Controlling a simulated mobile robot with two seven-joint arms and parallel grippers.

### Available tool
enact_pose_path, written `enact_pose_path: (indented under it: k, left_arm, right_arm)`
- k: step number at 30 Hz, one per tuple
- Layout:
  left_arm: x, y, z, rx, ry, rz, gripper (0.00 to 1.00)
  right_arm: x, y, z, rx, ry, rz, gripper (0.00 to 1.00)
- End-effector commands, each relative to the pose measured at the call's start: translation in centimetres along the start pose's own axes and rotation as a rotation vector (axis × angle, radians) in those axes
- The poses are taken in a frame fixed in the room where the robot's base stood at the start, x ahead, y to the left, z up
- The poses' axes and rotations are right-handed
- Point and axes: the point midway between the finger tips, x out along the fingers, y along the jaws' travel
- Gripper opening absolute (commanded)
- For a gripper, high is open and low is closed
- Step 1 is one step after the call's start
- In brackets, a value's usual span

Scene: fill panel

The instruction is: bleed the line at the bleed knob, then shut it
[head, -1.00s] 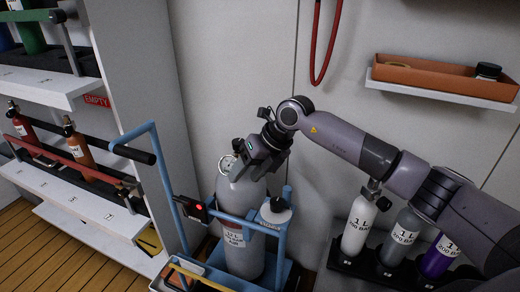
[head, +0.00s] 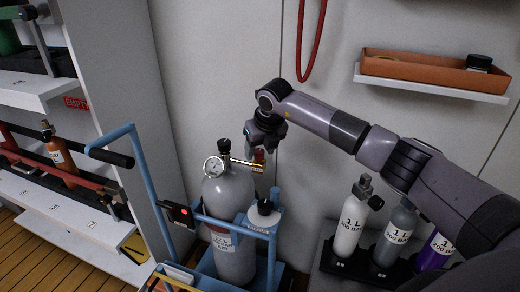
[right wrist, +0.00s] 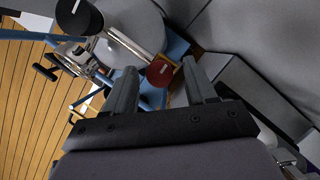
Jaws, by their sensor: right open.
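The bleed knob (head: 259,156) is a small dark red knob at the right end of a metal fitting (head: 243,164) on top of the grey cylinder (head: 228,192). It also shows as a red disc in the right wrist view (right wrist: 160,73). My right gripper (head: 262,146) is above the knob, pointing down. In the right wrist view it is open (right wrist: 160,82), with the red knob showing between the fingertips; I cannot tell whether they touch it. A round gauge (head: 213,167) and a black valve knob (head: 224,145) sit left of the fitting. My left gripper is not in view.
The cylinder stands in a blue trolley (head: 144,178) with a red-lit box (head: 181,214). Several small bottles (head: 351,225) stand in a rack at the right. An orange tray (head: 420,72) sits on a wall shelf. A red hose (head: 320,50) hangs behind.

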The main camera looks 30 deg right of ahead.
Motion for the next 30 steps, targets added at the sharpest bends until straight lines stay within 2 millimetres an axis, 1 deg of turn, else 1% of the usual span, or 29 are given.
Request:
enact_pose_path:
  k: [7, 8, 9, 11, 12, 22, 30]
  left_arm:
    - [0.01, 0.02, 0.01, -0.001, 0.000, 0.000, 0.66]
    - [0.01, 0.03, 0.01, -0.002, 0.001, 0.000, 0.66]
    - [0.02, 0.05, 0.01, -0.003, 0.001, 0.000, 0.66]
    - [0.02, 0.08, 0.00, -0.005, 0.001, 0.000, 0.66]
    - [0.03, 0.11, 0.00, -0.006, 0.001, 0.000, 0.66]
    - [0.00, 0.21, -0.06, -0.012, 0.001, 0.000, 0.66]
    - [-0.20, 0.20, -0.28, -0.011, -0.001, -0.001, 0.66]
  right_arm:
    - [0.10, 0.02, 0.00, -0.001, 0.000, 0.000, 0.56]
    - [0.09, 0.02, 0.01, -0.001, 0.000, 0.001, 0.46]
    - [0.09, 0.03, 0.00, -0.001, 0.000, 0.001, 0.33]
    - [0.08, 0.03, 0.00, -0.001, 0.000, 0.001, 0.14]
    - [0.08, 0.03, 0.01, -0.001, 0.000, 0.001, 0.00]
    - [0.04, -0.01, 0.03, -0.027, 0.000, 0.012, 0.00]
    - [-0.02, -0.20, 0.09, -0.161, 0.000, 0.068, 0.00]
